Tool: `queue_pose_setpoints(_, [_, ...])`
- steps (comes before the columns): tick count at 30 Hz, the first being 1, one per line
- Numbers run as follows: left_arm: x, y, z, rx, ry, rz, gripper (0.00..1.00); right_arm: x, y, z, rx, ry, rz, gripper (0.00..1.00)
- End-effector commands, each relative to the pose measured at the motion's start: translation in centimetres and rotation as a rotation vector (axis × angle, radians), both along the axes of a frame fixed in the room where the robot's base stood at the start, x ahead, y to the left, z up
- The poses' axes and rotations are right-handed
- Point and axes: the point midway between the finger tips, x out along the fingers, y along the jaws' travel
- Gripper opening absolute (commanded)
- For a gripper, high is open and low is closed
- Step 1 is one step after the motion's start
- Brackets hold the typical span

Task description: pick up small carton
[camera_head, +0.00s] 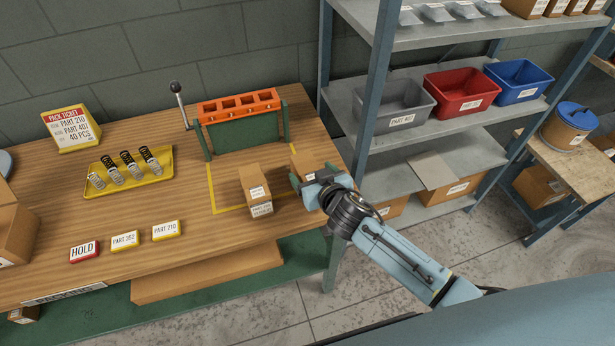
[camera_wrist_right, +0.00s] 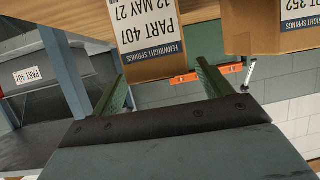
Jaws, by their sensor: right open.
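A small brown carton (camera_head: 306,160) stands near the right end of the workbench, partly hidden behind my right gripper (camera_head: 312,177). In the right wrist view this carton (camera_wrist_right: 145,68) has a white label reading PART 407, upside down. My right gripper (camera_wrist_right: 162,75) is open, with one green finger toward each side of the carton. I cannot tell whether the fingers touch it. A second brown carton (camera_head: 256,181) stands to the left of the gripper; in the wrist view it (camera_wrist_right: 262,38) shows a PART 352 label. My left gripper is not in view.
A green fixture with an orange block (camera_head: 238,106) and lever stands behind the cartons. A yellow tray of springs (camera_head: 128,170) and label blocks lie left. A shelf post (camera_head: 371,95) rises right of the bench, beside shelves with grey, red and blue bins.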

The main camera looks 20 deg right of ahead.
Motion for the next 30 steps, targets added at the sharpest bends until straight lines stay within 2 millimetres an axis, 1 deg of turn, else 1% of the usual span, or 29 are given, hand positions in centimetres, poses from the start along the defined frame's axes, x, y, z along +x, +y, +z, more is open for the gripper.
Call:
queue_pose_setpoints(1, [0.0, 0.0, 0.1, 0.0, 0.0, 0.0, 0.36, 0.9, 0.2, 0.1, -0.002, -0.002, 0.0, 0.78])
queue_pose_setpoints(3, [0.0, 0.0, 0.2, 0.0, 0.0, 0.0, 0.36, 1.8, 0.3, -0.1, -0.002, -0.001, 0.0, 0.78])
queue_pose_setpoints(7, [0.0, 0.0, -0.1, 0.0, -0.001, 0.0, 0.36, 2.9, 0.5, -0.9, 0.0, 0.0, 0.0, 0.78])
queue_pose_setpoints(10, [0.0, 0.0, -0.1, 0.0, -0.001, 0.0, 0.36, 3.3, 0.5, -1.0, -0.001, 0.0, 0.0, 0.78])
queue_pose_setpoints(17, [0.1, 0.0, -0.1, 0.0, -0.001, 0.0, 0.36, 3.3, 0.5, -1.0, 0.0, 0.0, 0.0, 0.78])
queue_pose_setpoints(20, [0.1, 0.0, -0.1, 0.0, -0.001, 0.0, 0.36, 3.3, 0.5, -1.0, 0.0, 0.0, 0.0, 0.66])
queue_pose_setpoints(30, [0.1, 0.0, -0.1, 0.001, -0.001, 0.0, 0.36, 3.3, 0.5, -1.0, 0.0, 0.0, 0.0, 0.22])
